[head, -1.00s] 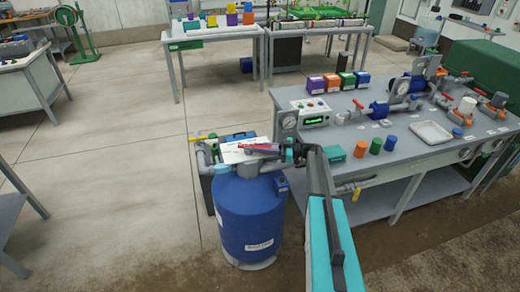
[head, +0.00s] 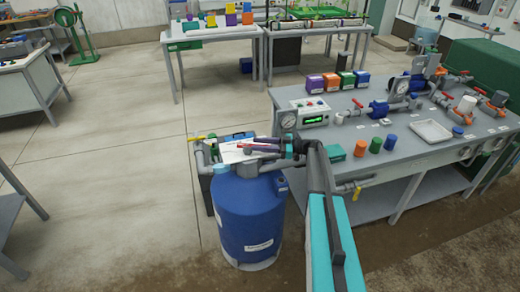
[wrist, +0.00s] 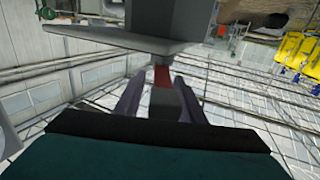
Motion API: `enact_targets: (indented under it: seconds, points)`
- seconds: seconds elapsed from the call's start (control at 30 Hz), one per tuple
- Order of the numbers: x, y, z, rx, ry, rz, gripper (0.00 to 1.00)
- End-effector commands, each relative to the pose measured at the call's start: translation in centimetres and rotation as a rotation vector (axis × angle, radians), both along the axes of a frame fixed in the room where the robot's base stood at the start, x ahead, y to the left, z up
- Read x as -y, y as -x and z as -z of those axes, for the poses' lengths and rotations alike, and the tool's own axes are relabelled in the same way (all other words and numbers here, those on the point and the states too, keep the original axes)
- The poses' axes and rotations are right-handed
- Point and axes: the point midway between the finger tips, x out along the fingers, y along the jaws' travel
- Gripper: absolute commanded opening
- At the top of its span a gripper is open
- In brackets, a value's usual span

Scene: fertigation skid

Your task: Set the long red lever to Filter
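The blue filter tank (head: 250,222) stands left of the long bench, with grey pipework and a white label plate (head: 232,154) on top. The long red lever (head: 243,147) lies at this plate, mostly hidden by my gripper. My gripper (head: 262,145) reaches in from the right, its purple-grey fingers pointing left over the tank top. In the wrist view my gripper (wrist: 160,92) has its fingers apart, with the red lever (wrist: 162,76) between and just beyond the tips. I see gaps beside the lever. The plate's lettering is too small to read.
A yellow-handled valve (head: 357,190) sits on piping below the bench (head: 400,160). The bench holds a control box with a green display (head: 315,119), gauges, coloured caps and a white tray (head: 431,131). The floor left of the tank is clear.

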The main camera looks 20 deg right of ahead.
Motion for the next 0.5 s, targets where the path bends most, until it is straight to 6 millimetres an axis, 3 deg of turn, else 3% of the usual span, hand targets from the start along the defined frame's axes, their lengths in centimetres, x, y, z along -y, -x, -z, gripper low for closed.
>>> enact_targets:
  seconds: [0.13,0.5]
  points:
    - [-0.1,0.2,-1.5,0.001,0.002,-0.001,0.36]
    - [-0.9,3.5,-1.8,0.000,0.001,-0.001,0.36]
